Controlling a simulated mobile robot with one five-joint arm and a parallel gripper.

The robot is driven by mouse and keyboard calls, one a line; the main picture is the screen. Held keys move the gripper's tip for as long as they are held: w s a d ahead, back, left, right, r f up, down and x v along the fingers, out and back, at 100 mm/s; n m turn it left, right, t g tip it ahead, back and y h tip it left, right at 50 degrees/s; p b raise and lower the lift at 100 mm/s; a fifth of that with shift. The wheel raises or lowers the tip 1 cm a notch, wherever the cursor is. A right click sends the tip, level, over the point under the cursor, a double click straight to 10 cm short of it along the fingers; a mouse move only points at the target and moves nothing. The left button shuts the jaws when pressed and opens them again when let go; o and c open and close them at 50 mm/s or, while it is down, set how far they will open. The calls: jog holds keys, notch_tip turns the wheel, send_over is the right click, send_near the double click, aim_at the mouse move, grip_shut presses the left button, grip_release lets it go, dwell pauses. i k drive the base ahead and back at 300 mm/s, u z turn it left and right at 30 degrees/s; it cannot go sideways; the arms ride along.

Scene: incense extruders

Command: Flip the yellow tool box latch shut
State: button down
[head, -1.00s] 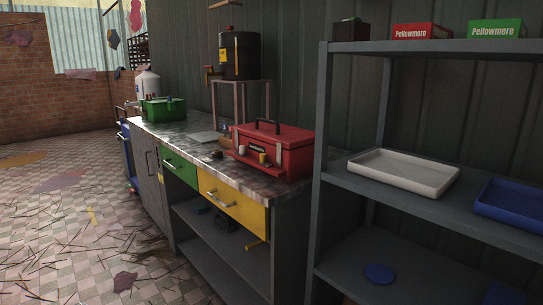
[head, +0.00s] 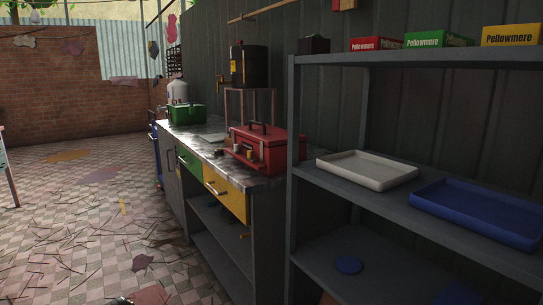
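The red tool box (head: 281,147) stands on the near end of the workbench's stone-like top, with a dark handle on its lid. Its front faces left toward the floor. A small yellow latch (head: 251,156) shows on that front, with a pale latch (head: 235,147) to its left. Both are too small to tell whether they are open or shut.
The workbench (head: 262,222) has green and yellow drawers. A green box (head: 187,113) stands at its far end. A grey shelf rack (head: 292,200) stands nearer on the right, holding white (head: 366,168) and blue (head: 478,214) trays. Tiled floor at left is open, with scattered sticks.

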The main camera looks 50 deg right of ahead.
aim_at(249, 153)
jog(key=u, duration=0.3)
jog(key=i, duration=0.9)
jog(key=z, duration=0.25)
